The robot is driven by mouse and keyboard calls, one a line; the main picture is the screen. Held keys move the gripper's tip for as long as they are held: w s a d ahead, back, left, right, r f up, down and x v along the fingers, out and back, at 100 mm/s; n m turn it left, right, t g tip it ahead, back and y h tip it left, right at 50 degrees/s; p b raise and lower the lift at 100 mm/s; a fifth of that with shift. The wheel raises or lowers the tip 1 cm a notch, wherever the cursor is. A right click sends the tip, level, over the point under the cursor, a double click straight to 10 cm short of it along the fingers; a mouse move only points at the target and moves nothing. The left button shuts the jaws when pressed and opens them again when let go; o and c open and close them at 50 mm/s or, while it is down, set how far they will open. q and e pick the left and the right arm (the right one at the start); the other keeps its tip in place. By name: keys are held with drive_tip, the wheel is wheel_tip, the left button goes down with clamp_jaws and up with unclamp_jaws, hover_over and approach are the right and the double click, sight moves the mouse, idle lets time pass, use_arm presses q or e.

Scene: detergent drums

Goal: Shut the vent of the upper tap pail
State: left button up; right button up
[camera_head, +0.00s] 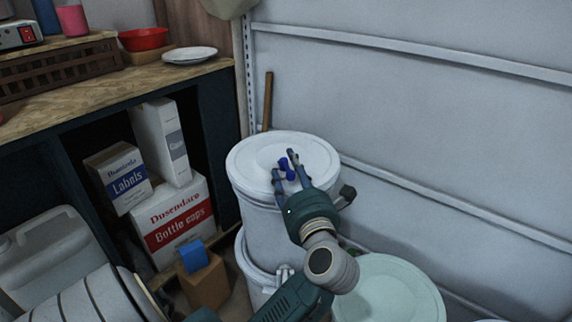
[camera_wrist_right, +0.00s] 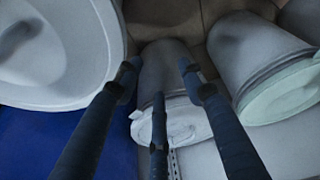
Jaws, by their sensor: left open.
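The upper tap pail (camera_head: 262,205) is white and stands on another white pail (camera_head: 256,277). Its round lid (camera_head: 258,150) faces up, with a small blue vent (camera_head: 290,174) on it. My left gripper (camera_head: 284,163) is over the lid, its fingers apart on either side of the blue vent; whether they touch it I cannot tell. The vent's exact position is partly hidden by the fingers. A dark knob (camera_head: 347,192), possibly the tap, sticks out at the pail's right side. My right gripper (camera_wrist_right: 159,80) has its fingers spread, with nothing between them.
A pale green lidded drum (camera_head: 388,292) stands at the lower right. The wall (camera_head: 420,120) with rails is close behind the pails. A workbench (camera_head: 120,92) with boxes below is at the left. The right wrist view shows a large white lid (camera_wrist_right: 60,50) close by.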

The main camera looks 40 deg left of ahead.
sight(297, 189)
use_arm(q)
drive_tip(key=shift+w+d+f, duration=0.1)
drive_tip(key=shift+d+f, duration=0.05)
drive_tip(key=shift+f, duration=0.2)
use_arm(e)
drive_tip(key=shift+s, duration=0.2)
use_arm(q)
drive_tip(key=shift+d+f, duration=0.1)
drive_tip(key=shift+d, duration=0.05)
drive_tip(key=shift+v, duration=0.85)
drive_tip(key=shift+d+f, duration=0.1)
drive_tip(key=shift+d, duration=0.35)
drive_tip(key=shift+s+d, duration=0.4)
drive_tip(key=shift+s, duration=0.05)
drive_tip(key=shift+s+d, duration=0.2)
use_arm(e)
drive_tip(key=shift+w+f, duration=0.25)
drive_tip(key=shift+w, duration=0.05)
use_arm(q)
drive_tip(key=v, duration=0.8)
drive_tip(key=shift+r, duration=0.2)
use_arm(e)
drive_tip(key=shift+s, duration=0.2)
